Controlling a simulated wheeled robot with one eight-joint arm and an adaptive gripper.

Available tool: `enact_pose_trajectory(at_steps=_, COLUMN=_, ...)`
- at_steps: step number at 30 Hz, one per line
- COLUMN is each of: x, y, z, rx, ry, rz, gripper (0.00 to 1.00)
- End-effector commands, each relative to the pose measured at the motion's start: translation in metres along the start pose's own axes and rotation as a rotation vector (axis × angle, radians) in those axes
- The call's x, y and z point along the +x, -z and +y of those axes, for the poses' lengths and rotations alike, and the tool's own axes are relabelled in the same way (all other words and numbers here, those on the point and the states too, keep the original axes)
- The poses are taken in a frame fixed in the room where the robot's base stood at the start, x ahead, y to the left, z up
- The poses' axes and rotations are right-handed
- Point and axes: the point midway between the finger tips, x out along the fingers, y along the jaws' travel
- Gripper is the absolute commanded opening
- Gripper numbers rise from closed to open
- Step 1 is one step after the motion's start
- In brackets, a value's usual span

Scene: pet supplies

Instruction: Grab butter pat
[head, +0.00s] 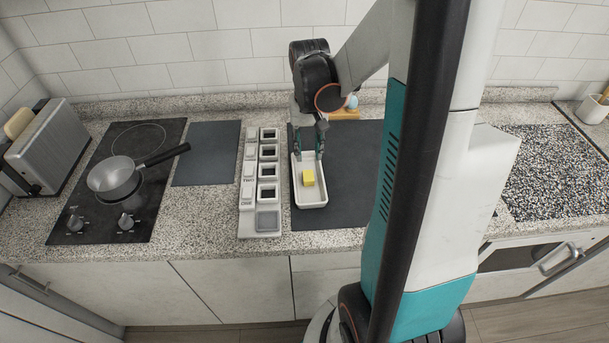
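The butter pat is a small yellow block (309,178) lying in a white rectangular dish (312,202) on a dark mat. My gripper (308,155) points down over the far part of the dish, just behind the butter in the picture. Its fingers are small and dark here, and I cannot tell how far apart they are. The butter shows in front of the fingertips, and I see no clear contact with it.
A white rack with square compartments (246,222) stands left of the dish. A cooktop with a pan (114,177) and a toaster (45,147) are further left. A dark mat (206,154) lies bare between cooktop and rack. My arm hides part of the counter on the right.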

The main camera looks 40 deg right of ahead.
Motion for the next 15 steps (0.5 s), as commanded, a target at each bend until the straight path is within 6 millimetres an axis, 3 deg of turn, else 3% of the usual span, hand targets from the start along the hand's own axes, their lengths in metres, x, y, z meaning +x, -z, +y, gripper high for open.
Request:
enact_pose_trajectory(at_steps=1, x=0.013, y=0.001, z=0.000, rx=0.000, ry=0.000, rz=0.001, gripper=0.32)
enact_pose_trajectory(at_steps=6, x=0.038, y=0.001, z=0.000, rx=-0.001, ry=0.000, rz=0.001, gripper=0.32)
enact_pose_trajectory(at_steps=15, x=0.054, y=0.000, z=0.000, rx=-0.001, ry=0.000, rz=0.002, gripper=0.32)
